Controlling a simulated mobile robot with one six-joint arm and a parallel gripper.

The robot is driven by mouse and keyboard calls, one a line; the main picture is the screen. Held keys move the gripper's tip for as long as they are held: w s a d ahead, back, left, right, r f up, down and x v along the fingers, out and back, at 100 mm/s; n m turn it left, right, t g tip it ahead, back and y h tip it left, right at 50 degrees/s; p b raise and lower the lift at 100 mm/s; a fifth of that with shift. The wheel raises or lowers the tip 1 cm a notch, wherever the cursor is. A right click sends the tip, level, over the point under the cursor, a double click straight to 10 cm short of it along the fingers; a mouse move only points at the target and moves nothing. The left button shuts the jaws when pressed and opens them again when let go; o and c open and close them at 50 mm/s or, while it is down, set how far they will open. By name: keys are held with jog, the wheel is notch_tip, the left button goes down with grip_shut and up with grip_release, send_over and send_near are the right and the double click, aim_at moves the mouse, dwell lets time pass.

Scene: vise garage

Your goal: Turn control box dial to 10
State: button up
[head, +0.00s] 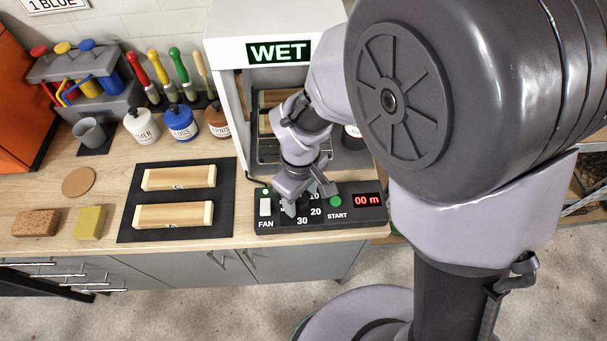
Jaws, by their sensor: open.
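The dark control box (262,226) lies on the bench in front of the drying cabinet. It carries a white FAN switch (265,207) at its left, numbers 10, 20 and 30 around the dial, a green START button (336,201) and a red display (367,200) reading "00 m". My gripper (304,209) is open and points down over the dial area. It hides the dial, so I cannot tell the dial's setting or whether the fingers touch it.
The cabinet (224,60) behind shows a green WET sign (279,52) and holds wooden pieces on a rack. Left of the box, two wooden blocks (178,177) lie on a black mat (139,228). Bottles (181,124) and brushes (159,70) stand behind the mat.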

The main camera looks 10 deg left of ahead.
jog(key=shift+c, duration=0.2)
grip_shut()
jog(key=shift+m, duration=0.3)
jog(key=m+b, duration=0.1)
jog(key=m, duration=0.4)
jog(key=m+b, duration=0.1)
jog(key=m, duration=0.5)
jog(key=shift+r+m+b, duration=0.1)
jog(key=shift+m+b, duration=0.2)
dwell(0.4)
jog(key=shift+o, duration=0.2)
grip_release()
